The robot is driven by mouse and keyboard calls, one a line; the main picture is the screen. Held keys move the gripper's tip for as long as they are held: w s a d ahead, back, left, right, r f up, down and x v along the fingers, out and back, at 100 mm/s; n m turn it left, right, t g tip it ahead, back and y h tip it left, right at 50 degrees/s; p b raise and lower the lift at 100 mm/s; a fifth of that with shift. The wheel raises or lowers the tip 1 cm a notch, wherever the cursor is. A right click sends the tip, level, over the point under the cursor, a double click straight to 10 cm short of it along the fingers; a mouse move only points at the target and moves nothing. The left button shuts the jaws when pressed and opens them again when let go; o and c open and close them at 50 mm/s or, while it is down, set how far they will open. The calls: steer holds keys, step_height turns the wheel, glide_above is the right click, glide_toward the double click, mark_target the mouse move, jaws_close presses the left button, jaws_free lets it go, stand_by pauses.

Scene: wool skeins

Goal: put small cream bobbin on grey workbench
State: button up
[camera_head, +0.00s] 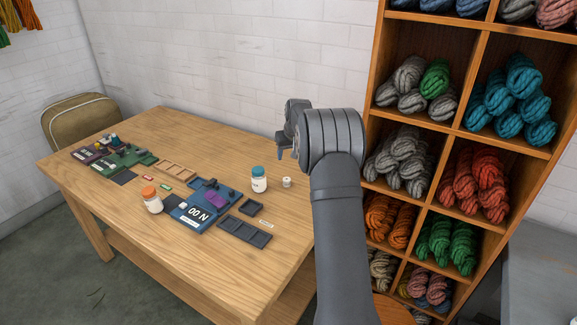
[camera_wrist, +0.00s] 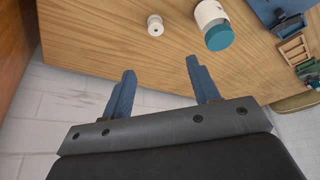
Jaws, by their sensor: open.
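The small cream bobbin (camera_head: 287,182) stands on the wooden table, to the right of a teal-lidded jar. In the wrist view the bobbin (camera_wrist: 155,28) is at the top middle, ahead of my fingertips and apart from them. My gripper (camera_wrist: 160,68) is open and empty, its two blue fingers spread. In the head view my gripper (camera_head: 282,146) is raised near the table's back right edge, above and behind the bobbin. A grey surface (camera_head: 545,255), likely the grey workbench, shows at the lower right edge, partly cut off.
The wooden table (camera_head: 215,140) holds a teal-lidded jar (camera_head: 259,184) close beside the bobbin, an orange-lidded jar (camera_head: 153,204), a blue tray (camera_head: 190,216) and dark trays (camera_head: 244,231). A wooden shelf (camera_head: 459,130) full of wool skeins stands between table and grey surface.

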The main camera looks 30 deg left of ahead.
stand_by(0.3)
steer(key=t+y, duration=0.3)
glide_toward(287, 179)
steer(key=x, duration=1)
steer(key=shift+a, duration=0.15)
stand_by(0.5)
steer(key=c, duration=1.1)
